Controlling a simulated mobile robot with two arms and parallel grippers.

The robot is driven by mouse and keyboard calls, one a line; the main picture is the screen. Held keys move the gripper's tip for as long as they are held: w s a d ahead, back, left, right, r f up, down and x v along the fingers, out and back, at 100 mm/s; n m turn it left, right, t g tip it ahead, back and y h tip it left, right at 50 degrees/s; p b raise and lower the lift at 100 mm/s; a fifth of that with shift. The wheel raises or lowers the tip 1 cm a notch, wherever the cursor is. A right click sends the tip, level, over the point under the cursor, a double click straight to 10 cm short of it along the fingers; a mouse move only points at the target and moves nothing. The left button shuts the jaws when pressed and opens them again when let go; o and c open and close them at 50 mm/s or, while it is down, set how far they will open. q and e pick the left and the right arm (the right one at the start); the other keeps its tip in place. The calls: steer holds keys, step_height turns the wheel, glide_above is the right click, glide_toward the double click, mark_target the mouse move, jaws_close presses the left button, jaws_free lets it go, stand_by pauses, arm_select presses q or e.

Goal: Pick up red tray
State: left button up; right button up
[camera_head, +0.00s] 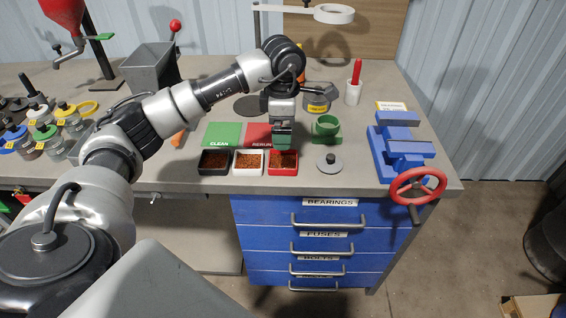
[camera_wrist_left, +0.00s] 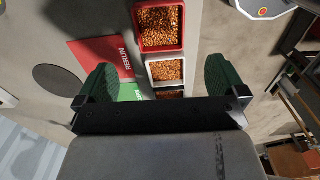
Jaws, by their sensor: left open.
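The red tray (camera_head: 283,173) holds copper-coloured scrap and stands at the right end of a row of three trays near the bench's front edge. In the left wrist view it lies at the top (camera_wrist_left: 183,28), beyond the fingertips. My left gripper (camera_head: 283,144) points down just behind and above the red tray, covering part of its back edge in the head view. Its green fingers are apart and empty in the wrist view (camera_wrist_left: 160,78). Its exact height above the tray is hard to judge. My right gripper is not in view.
A white tray (camera_head: 248,173) and a black tray (camera_head: 214,173) stand left of the red one. Green CLEAN (camera_head: 222,132) and red RERUN (camera_head: 257,130) mats lie behind. A grey lidded disc (camera_head: 329,163), green holder (camera_head: 326,127) and blue vise (camera_head: 400,145) stand right.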

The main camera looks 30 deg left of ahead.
arm_select(q)
glide_above(283, 163)
step_height(283, 163, down, 5)
steer(key=shift+r, duration=0.2)
steer(key=shift+f+p, duration=0.8)
steer(key=shift+f, duration=1.85)
steer(key=c, duration=0.9)
